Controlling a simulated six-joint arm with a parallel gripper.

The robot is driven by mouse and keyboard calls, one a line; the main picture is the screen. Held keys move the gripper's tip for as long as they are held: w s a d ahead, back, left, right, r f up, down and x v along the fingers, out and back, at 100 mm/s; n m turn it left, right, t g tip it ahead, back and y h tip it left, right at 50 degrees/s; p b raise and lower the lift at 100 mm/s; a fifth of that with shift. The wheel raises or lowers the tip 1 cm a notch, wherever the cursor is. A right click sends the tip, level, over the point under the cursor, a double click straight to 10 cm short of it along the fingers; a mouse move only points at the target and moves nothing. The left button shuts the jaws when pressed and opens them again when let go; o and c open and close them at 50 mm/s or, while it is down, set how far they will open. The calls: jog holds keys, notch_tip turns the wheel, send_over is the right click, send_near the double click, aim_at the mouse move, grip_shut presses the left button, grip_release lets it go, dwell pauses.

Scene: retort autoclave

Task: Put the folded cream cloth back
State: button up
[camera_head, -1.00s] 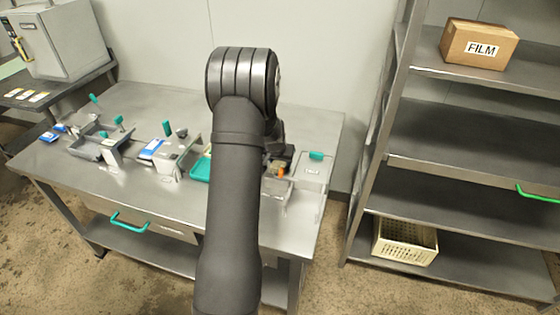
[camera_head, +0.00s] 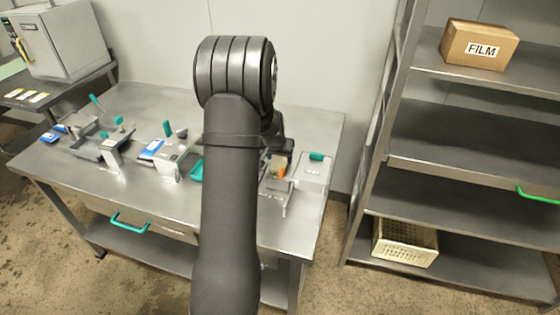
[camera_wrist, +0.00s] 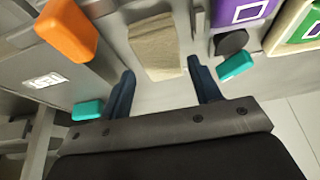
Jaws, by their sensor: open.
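The folded cream cloth (camera_wrist: 155,47) lies on a pale surface at the top middle of the wrist view. My gripper (camera_wrist: 162,80) is open, its two dark blue fingers apart with the near end of the cloth just ahead of the gap between them. The fingers do not visibly close on anything. In the head view my own arm hides the gripper's fingers and the cloth.
In the wrist view an orange block (camera_wrist: 66,30) is at upper left, teal handles (camera_wrist: 88,109) are at both sides, and a purple-labelled item (camera_wrist: 240,10) is at upper right. The steel table (camera_head: 160,205) holds several fixtures. A shelf rack with a FILM box (camera_head: 478,45) and cream basket (camera_head: 405,243) stands right.

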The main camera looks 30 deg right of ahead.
aim_at(281, 162)
jog(key=v, duration=0.7)
jog(key=shift+r, duration=0.35)
jog(key=shift+s+a, duration=0.15)
jog(key=shift+f, duration=0.1)
jog(key=x, duration=1.2)
notch_tip(281, 162, up, 2)
jog(key=shift+r, duration=0.7)
jog(key=shift+f, duration=0.1)
